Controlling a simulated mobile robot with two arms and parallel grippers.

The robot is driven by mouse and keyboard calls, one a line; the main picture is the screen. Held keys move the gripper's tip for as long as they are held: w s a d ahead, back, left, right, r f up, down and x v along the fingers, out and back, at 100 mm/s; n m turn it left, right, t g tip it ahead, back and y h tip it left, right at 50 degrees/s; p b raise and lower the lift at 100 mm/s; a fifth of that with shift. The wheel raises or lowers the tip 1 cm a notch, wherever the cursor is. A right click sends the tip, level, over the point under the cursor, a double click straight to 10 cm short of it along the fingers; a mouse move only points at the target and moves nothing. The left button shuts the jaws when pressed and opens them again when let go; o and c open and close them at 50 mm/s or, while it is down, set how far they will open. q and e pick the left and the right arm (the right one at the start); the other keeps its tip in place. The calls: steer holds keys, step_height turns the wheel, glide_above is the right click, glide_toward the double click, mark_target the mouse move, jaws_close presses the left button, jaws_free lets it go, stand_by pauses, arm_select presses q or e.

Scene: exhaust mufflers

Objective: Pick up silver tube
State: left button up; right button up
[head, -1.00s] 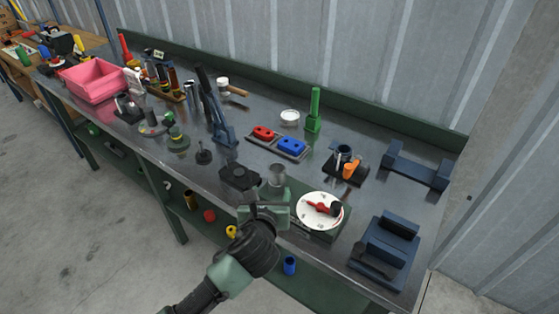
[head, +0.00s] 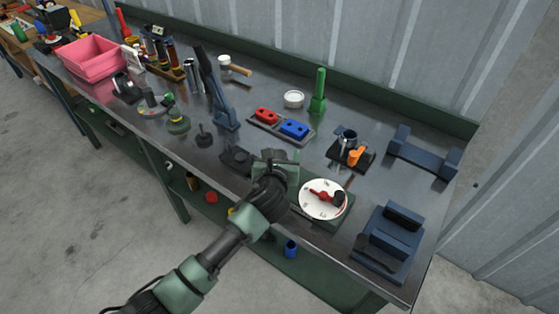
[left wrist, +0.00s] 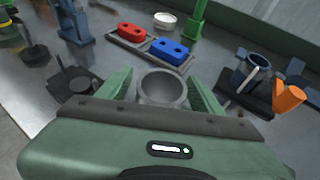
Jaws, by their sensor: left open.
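The silver tube (left wrist: 163,88) shows in the left wrist view as a grey, round, open-topped cylinder. My left gripper (left wrist: 160,80) is open, with one green finger on each side of the tube. I cannot tell whether the fingers touch it. In the head view my left gripper (head: 276,160) is over the bench's front part, and it hides the tube there. My right gripper is not in view.
A holder with red (head: 267,115) and blue (head: 295,130) blocks lies behind the gripper. A white round dial (head: 312,207) with a red-handled tool is close on its right, and a dark square base (head: 236,160) on its left. A green post (head: 318,92) stands farther back.

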arm_select(q)
jaws_close()
stand_by(0.3)
